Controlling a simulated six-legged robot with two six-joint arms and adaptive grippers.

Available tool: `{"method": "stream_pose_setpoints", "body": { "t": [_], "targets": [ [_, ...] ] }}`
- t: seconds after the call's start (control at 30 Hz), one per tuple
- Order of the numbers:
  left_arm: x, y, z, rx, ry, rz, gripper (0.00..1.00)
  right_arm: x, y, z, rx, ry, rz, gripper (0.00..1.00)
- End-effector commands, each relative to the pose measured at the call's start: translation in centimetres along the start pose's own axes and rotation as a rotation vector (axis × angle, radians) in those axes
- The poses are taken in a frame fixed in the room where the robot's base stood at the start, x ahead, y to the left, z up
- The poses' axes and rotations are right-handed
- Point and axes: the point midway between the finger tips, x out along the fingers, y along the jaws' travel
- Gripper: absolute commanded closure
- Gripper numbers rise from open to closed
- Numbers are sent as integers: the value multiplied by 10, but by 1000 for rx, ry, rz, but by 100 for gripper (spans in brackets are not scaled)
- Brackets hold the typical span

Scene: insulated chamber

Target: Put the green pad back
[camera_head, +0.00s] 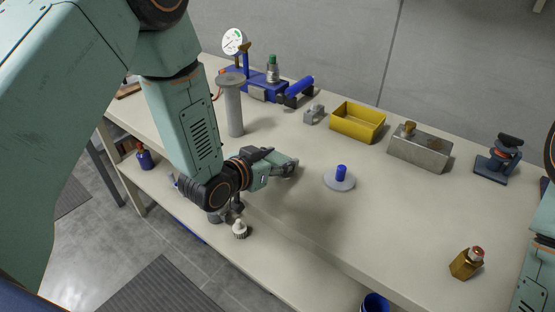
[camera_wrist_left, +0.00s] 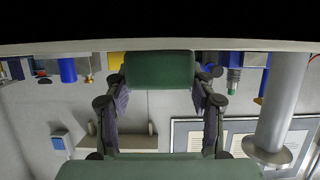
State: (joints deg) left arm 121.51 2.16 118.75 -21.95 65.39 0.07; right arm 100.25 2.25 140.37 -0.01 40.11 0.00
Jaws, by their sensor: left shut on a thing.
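The green pad (camera_wrist_left: 160,70) is a dark green block with rounded edges. In the left wrist view it sits between the two fingertips of my left gripper (camera_wrist_left: 160,97), which is shut on it. In the head view my left gripper (camera_head: 284,166) is low over the front part of the bench, left of a pale disc with a blue knob (camera_head: 339,180). The pad is hard to tell apart from the gripper there. My right gripper is outside the picture; only part of my right arm shows at the right edge.
On the bench (camera_head: 400,220) stand a grey pillar (camera_head: 235,110), a blue device (camera_head: 265,85), a yellow bin (camera_head: 358,121), a metal block (camera_head: 420,147), a dark blue stand (camera_head: 498,160) and a brass piece (camera_head: 466,263). The front middle is clear. A lower shelf (camera_head: 275,268) runs below.

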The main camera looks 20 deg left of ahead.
Motion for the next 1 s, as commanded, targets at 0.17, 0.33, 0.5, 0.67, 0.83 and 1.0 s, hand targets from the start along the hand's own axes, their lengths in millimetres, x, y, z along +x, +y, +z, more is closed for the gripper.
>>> {"method": "stream_pose_setpoints", "body": {
  "t": [0.17,0.33,0.5,0.67,0.83,1.0],
  "targets": [
    [1,0,2,1,-1,1,70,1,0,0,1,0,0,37],
    [2,0,4,0,-1,1,41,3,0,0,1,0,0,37],
    [1,0,4,0,-1,1,27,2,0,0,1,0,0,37],
    [1,0,4,0,-1,1,22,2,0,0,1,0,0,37],
    [1,0,4,0,-1,1,22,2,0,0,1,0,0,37],
    [-4,0,-2,-2,-2,0,22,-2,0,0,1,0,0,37]
  ]
}}
